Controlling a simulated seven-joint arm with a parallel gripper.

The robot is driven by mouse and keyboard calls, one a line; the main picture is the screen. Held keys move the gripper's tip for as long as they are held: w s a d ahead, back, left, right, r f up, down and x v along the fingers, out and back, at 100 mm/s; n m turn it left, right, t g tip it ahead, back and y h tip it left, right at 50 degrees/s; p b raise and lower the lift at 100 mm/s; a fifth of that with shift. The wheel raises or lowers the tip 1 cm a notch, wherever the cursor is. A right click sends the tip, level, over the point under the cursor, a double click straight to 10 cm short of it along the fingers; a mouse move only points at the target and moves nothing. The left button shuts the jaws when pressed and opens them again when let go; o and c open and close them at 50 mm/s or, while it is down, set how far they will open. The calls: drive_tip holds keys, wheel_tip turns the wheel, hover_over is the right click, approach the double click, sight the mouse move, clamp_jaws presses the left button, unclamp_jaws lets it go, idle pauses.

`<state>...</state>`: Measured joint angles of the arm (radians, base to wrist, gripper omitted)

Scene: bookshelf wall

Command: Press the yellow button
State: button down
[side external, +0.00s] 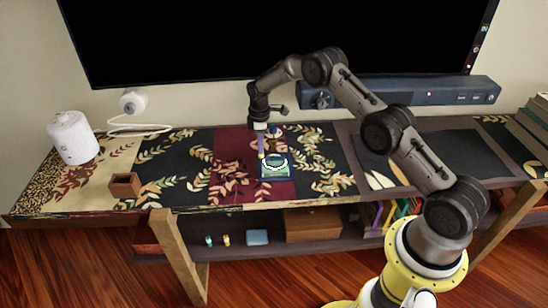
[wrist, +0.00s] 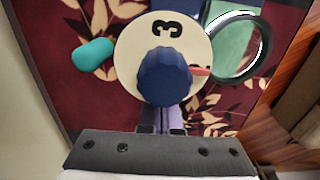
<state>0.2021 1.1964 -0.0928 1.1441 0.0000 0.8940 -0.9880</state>
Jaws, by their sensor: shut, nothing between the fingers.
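My gripper (side external: 261,150) points down over the dark red part of the cloth, its fingers shut and empty. A tiny yellowish spot shows at its tip in the side view; I cannot tell whether it is a button. No yellow button is clearly visible in the wrist view. There, a cream round dial (wrist: 128,55) marked 3, with a blue faceted knob (wrist: 165,77), lies in front of my fingers (wrist: 168,118). I cannot tell whether they touch it.
A brown box (side external: 125,185) and white device (side external: 72,137) stand farther left. A screen (side external: 280,40) and soundbar (side external: 410,92) are behind.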

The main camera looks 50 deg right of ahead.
drive_tip(key=shift+f, duration=0.75)
idle(0.5)
drive_tip(key=shift+r, duration=3.55)
